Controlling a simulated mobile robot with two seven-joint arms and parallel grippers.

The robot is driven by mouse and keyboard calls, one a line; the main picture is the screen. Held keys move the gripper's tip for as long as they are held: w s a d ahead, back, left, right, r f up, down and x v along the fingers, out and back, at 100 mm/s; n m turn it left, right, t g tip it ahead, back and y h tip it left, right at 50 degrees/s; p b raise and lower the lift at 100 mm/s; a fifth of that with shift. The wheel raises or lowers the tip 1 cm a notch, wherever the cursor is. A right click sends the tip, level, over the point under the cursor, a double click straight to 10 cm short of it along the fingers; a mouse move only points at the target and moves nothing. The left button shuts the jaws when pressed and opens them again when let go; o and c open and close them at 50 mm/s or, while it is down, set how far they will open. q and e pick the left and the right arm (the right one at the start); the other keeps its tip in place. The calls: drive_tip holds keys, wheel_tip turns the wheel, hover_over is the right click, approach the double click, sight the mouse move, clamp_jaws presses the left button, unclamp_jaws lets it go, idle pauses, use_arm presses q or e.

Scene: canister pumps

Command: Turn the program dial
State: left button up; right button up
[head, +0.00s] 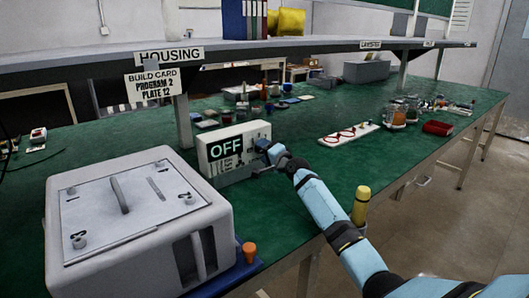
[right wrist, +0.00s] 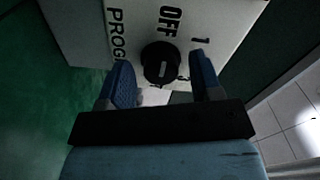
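The program dial (right wrist: 158,52) is a round black knob with a pale mark. It sits on the face of a white control box (head: 217,143), which also shows in the right wrist view (right wrist: 85,35). "OFF", "1" and part of "PROG" are printed around it. A display on the box reads "OFF". My right gripper (head: 263,157) is at the box's right end, partly hiding the dial in the head view. In the right wrist view its blue fingers (right wrist: 163,77) are apart, one on each side of the dial, with visible gaps. My left gripper is out of view.
A build card (head: 156,87) reads "PROGRAM 2 PLATE 12". A grey lidded machine (head: 140,215) stands at the front left. A white plate with red rings (head: 348,134) lies right of the box. A yellow-topped cylinder (head: 361,204) stands near the bench's front edge, close to my right arm.

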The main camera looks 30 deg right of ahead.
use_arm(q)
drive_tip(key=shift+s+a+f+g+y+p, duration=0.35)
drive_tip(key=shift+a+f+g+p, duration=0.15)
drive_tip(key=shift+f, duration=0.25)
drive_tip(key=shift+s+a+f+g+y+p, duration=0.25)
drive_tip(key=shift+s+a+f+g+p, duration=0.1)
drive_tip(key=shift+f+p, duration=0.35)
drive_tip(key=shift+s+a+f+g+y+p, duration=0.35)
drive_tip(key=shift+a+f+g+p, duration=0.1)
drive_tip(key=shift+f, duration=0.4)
use_arm(e)
drive_tip(key=s+d, duration=0.1)
drive_tip(key=s, duration=1.2)
drive_tip(key=shift+s, duration=0.4)
